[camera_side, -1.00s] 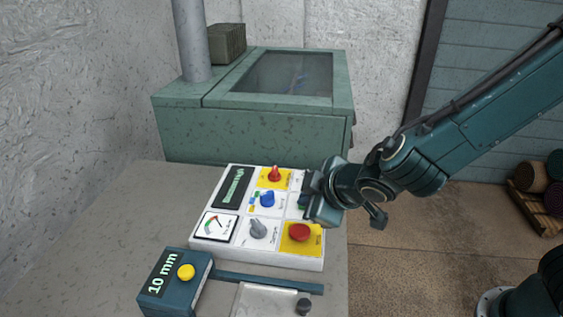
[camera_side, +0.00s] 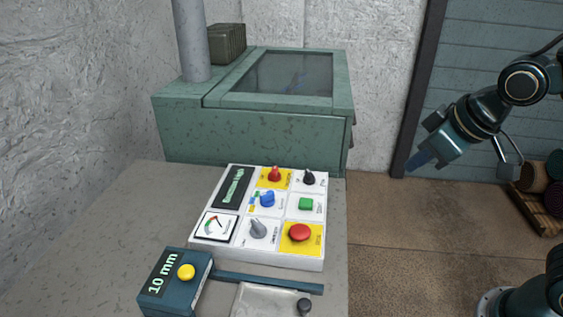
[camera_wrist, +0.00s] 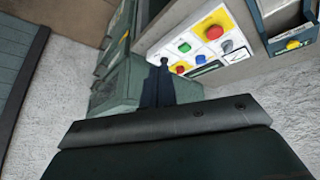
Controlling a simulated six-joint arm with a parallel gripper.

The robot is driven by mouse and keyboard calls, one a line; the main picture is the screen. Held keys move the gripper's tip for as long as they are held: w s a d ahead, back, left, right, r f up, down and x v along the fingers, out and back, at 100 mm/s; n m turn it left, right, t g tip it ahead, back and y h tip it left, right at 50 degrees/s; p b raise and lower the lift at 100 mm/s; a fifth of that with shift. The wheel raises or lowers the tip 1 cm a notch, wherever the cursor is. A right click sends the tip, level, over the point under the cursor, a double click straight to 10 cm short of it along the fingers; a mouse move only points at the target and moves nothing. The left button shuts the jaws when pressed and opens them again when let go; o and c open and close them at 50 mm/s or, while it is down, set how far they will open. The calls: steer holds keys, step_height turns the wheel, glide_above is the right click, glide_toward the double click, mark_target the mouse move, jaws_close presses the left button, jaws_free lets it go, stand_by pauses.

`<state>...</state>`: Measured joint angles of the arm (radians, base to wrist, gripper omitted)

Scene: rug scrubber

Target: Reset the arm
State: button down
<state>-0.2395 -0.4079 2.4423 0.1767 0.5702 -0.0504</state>
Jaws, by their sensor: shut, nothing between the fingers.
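My gripper (camera_side: 418,162) hangs in free air to the right of the bench, tilted down to the left. It is shut and holds nothing. In the wrist view my gripper (camera_wrist: 163,64) shows as dark shut fingers in the middle. The control panel (camera_side: 240,250) is white and lies on the bench, apart from my gripper. It carries a red button (camera_side: 300,232), a green button (camera_side: 306,204), a blue knob (camera_side: 267,199), a grey knob (camera_side: 258,229), a black knob (camera_side: 309,177) and a red switch (camera_side: 274,174). The panel also shows in the wrist view (camera_wrist: 240,68).
A green machine (camera_side: 250,135) with a dark window stands behind the panel. A blue box (camera_side: 165,297) with a yellow button and "10 mm" display sits at the bench front. Rolled rugs (camera_side: 545,180) lie at far right. The floor (camera_side: 400,260) right of the bench is clear.

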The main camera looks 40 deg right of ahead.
steer(key=s+d+r+m, duration=0.1)
steer(key=s+d+r, duration=0.1)
steer(key=s, duration=0.7)
steer(key=shift+s+d+m+g, duration=0.3)
steer(key=shift+s+m, duration=0.05)
steer(key=shift+m, duration=0.05)
